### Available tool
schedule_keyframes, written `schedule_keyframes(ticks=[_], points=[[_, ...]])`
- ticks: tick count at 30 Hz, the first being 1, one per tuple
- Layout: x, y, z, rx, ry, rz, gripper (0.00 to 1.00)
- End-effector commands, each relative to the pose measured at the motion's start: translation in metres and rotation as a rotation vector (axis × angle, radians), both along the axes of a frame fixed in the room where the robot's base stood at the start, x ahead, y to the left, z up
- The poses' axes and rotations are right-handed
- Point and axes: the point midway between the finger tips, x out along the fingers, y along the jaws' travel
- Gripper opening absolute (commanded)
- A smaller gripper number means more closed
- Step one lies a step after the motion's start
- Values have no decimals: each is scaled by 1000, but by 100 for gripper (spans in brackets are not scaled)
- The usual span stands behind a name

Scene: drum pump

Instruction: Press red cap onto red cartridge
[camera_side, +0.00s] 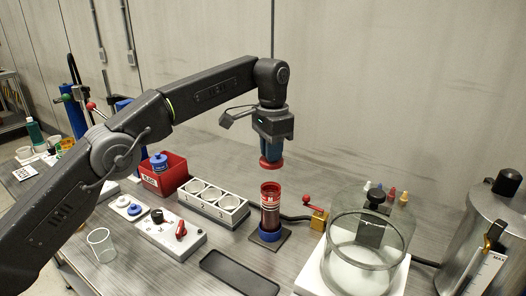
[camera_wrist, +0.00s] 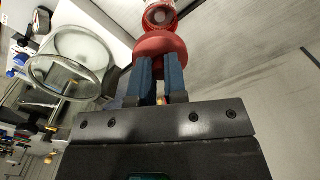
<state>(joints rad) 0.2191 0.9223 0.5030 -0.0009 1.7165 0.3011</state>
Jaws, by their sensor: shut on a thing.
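The red cartridge (camera_side: 270,207) stands upright in a blue ring on a dark square base plate. It has a red rim and a dark, see-through body. My gripper (camera_side: 271,155) is shut on the red cap (camera_side: 271,163) and holds it above the cartridge's open top, with a visible gap between them. In the wrist view the blue fingers of my gripper (camera_wrist: 161,85) grip the red cap (camera_wrist: 160,48). The top of the red cartridge (camera_wrist: 159,14) shows beyond the cap at the upper edge, partly hidden by it.
A white rack with round holes (camera_side: 238,217) and a red bin (camera_side: 176,183) stand to the left. A glass chamber (camera_side: 337,250) and a small yellow valve block (camera_side: 319,222) stand to the right. A black tray (camera_side: 240,274) lies in front.

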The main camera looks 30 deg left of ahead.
Motion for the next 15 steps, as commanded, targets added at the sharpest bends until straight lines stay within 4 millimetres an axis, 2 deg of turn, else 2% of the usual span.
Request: schedule_keyframes(ticks=[15], points=[[0, 0, -43, 1, 3, 0, 0]])
